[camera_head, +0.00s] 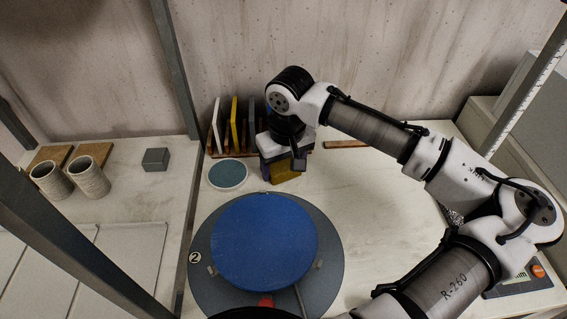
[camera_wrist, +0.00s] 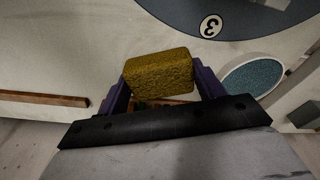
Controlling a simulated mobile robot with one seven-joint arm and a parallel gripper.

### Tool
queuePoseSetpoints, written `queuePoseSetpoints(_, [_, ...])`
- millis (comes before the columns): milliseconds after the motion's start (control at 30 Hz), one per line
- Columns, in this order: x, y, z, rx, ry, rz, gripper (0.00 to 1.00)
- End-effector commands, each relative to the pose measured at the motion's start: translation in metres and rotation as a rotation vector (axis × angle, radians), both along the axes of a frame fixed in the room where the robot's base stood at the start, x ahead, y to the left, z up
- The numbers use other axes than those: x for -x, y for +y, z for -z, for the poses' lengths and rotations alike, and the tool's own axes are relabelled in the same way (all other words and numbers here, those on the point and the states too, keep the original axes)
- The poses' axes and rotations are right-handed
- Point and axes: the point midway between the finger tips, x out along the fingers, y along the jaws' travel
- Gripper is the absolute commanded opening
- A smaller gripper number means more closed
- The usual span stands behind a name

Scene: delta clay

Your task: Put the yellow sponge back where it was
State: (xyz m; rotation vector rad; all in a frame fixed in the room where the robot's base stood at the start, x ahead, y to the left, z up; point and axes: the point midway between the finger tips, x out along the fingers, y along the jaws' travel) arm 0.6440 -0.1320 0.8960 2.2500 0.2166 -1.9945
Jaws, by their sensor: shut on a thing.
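The yellow sponge (camera_wrist: 158,74) is a rough, dark-yellow block. In the wrist view it sits between the two purple fingers of my gripper (camera_wrist: 160,88), which are shut on it. In the head view the sponge (camera_head: 286,169) shows below my gripper (camera_head: 280,170), near the back of the table, in front of the rack. The fingers are partly hidden by my wrist there. I cannot tell whether the sponge touches the tabletop.
A rack (camera_head: 218,152) with upright coloured boards stands behind my gripper. A round dish with a teal surface (camera_head: 228,174) is to the left. A blue disc (camera_head: 264,240) lies on a grey wheel in front.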

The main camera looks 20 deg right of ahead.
Motion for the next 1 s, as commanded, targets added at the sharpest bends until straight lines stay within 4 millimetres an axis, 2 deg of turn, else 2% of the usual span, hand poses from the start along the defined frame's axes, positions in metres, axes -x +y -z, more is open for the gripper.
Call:
queuePoseSetpoints(100, [0.000,0.000,0.003,-0.001,0.000,0.000,0.46])
queuePoseSetpoints(133, [0.000,0.000,0.003,-0.001,0.000,0.000,0.69])
queuePoseSetpoints(300, [0.000,0.000,0.002,0.000,0.000,0.000,0.89])
queuePoseSetpoints(667, [0.000,0.000,-0.003,0.001,0.000,0.000,0.89])
queuePoseSetpoints(767, [0.001,0.000,-0.015,0.000,-0.003,0.000,0.89])
queuePoseSetpoints(1000, [0.007,-0.001,-0.066,-0.001,-0.003,0.000,0.89])
